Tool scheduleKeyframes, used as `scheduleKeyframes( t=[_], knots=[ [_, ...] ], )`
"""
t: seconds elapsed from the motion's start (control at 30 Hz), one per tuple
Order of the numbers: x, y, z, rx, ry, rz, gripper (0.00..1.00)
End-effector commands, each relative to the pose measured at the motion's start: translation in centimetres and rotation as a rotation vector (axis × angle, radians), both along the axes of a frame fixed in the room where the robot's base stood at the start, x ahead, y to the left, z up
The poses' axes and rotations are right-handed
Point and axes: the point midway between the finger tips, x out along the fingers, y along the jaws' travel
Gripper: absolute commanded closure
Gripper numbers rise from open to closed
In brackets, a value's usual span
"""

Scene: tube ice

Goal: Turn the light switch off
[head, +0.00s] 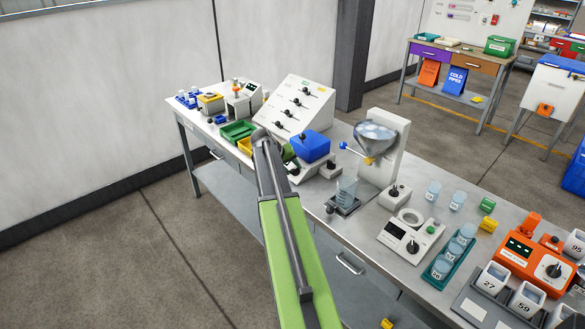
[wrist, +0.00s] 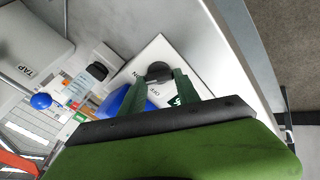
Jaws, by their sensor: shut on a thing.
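In the wrist view, a white panel (wrist: 146,60) carries a dark round switch knob (wrist: 158,68) with small lettering beside it that looks like ON and OFF. My gripper (wrist: 160,80) has its two green fingers on either side of this knob and is shut on it. The knob's pointing direction is hard to make out. In the head view, my green arm reaches to the table, and my gripper (head: 287,153) is partly hidden beside a blue box (head: 310,146). I cannot tell whether any light is on.
A dispenser with a metal bowl (head: 375,140) stands right of the gripper, with a beaker (head: 346,190) in front. A small box with a black knob (head: 331,169) is close by. A sloped panel with several black knobs (head: 298,103) stands behind. Green and yellow trays (head: 238,131) lie left.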

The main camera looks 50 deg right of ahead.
Motion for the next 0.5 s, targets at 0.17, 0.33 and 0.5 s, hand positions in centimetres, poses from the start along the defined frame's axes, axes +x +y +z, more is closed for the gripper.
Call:
scheduleKeyframes(
  t=[0.17, 0.33, 0.5],
  knots=[
    [0.03, -0.73, 0.02, -0.002, 0.001, -0.001, 1.0],
    [0.02, -0.12, 0.06, -0.003, 0.008, 0.012, 1.0],
    [0.03, 0.02, 0.07, -0.001, 0.042, 0.06, 1.0]
  ],
)
